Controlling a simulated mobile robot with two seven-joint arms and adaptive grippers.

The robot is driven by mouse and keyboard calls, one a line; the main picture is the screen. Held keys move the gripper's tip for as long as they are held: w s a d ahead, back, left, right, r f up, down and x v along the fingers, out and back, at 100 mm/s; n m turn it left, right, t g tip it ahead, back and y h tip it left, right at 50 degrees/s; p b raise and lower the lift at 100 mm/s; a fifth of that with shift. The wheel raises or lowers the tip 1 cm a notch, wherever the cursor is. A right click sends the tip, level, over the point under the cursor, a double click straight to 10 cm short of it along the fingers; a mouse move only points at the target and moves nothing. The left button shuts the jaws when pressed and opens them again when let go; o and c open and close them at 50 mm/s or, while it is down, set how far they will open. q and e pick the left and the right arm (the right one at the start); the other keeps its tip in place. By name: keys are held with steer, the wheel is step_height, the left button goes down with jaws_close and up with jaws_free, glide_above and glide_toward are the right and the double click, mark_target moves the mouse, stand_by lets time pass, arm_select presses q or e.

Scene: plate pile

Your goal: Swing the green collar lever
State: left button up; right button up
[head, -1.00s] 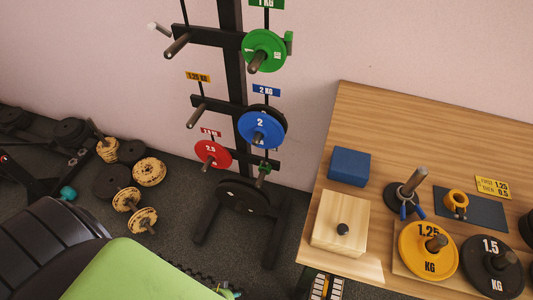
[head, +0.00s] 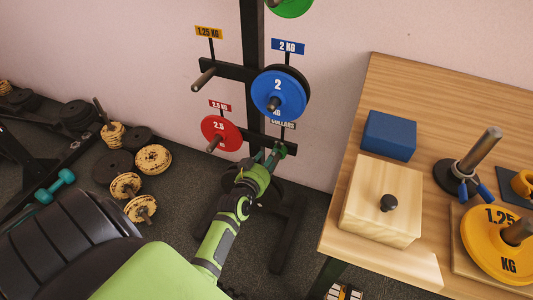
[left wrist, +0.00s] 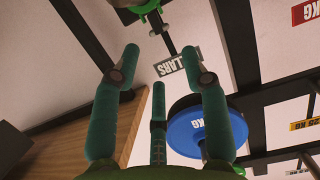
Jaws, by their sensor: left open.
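The green collar (head: 289,148) sits at the end of the rack's low right arm, under the COLLARS sign (head: 284,125). It is small and partly behind my fingers in the head view, so its lever cannot be made out clearly. In the left wrist view a green part (left wrist: 138,6) on a grey rod shows at the top edge, cut off by the frame. My left gripper (head: 271,153) is just left of the collar, with its fingers pointing up at it. In the left wrist view the left gripper (left wrist: 160,68) has its fingers apart and nothing between them.
A blue plate (head: 278,92) hangs just above the collar, and a red plate (head: 221,133) hangs to its left. The wooden table (head: 345,215) stands to the right, with a wooden box (head: 372,205) near its edge. Loose weights (head: 153,158) lie on the floor at left.

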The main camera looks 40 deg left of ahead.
mark_target(278, 144)
arm_select(q)
steer(key=shift+b+x, duration=0.55)
steer(key=shift+x, duration=0.3)
steer(key=b+x, duration=0.2)
steer(key=shift+w+f, duration=0.25)
steer(key=shift+w, duration=0.05)
steer(key=shift+b+x, duration=0.75)
steer(key=shift+x, duration=1.2)
arm_select(e)
steer(key=shift+w+a+f, duration=0.1)
steer(key=shift+w+a, duration=0.1)
steer(key=shift+w, duration=0.65)
steer(key=shift+w+a+f, duration=0.1)
steer(key=shift+w+a, duration=0.15)
steer(key=shift+w, duration=0.55)
steer(key=shift+w+a+f, duration=0.1)
steer(key=shift+w+a, duration=0.1)
steer(key=shift+w, duration=0.65)
arm_select(q)
steer(key=shift+r, duration=0.1)
steer(key=c, duration=0.6)
steer(key=shift+o, duration=0.2)
steer(key=shift+a, duration=0.1)
